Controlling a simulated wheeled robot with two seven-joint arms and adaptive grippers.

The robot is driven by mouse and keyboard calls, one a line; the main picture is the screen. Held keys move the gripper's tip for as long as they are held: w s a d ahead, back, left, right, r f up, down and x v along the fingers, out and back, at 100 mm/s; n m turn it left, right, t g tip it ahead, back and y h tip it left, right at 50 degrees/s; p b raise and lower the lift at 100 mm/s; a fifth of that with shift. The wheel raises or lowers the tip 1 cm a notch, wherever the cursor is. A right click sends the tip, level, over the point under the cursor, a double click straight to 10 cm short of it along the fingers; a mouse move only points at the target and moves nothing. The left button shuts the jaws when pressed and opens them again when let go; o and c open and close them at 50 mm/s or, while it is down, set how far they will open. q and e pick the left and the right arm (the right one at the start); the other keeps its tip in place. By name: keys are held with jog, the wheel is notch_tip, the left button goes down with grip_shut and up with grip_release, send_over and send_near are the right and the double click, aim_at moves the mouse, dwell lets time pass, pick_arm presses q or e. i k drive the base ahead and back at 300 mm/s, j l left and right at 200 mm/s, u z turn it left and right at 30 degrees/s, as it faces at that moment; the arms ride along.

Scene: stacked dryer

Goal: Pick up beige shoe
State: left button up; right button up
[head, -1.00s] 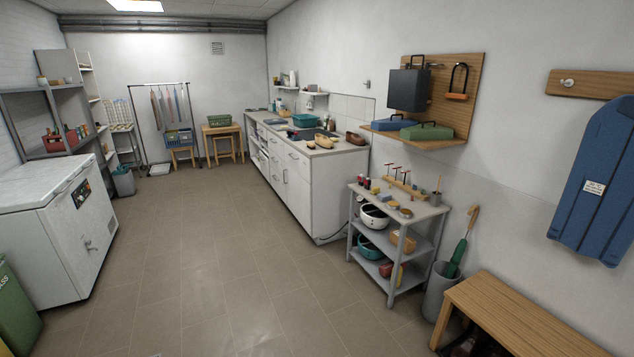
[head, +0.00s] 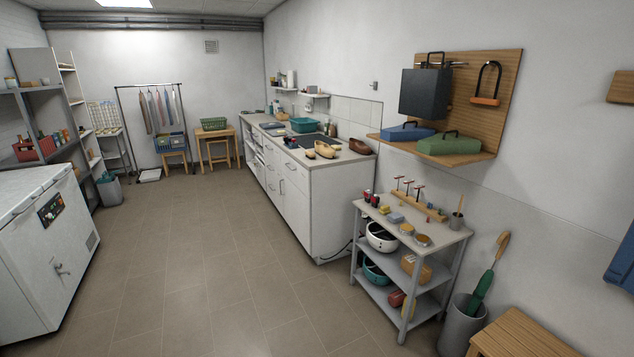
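A beige shoe (head: 325,149) lies on the near end of the long white counter (head: 298,160), in the middle of the head view. A brown shoe-like item (head: 360,146) lies to its right, by the counter's right edge. The beige shoe is some way off across the room. Neither of my grippers shows in the head view.
A white chest freezer (head: 40,255) stands at the left. The tiled floor (head: 190,260) between is clear.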

aim_at(324, 149)
jog(key=i+j+z, duration=0.1)
jog(key=i, duration=1.65)
jog(key=i+j+z, duration=0.1)
jog(key=i+z, duration=0.15)
jog(key=i, duration=0.2)
jog(key=i+j+z, duration=0.25)
jog(key=i, duration=0.2)
jog(key=i+j+z, duration=0.25)
jog(key=i, duration=0.2)
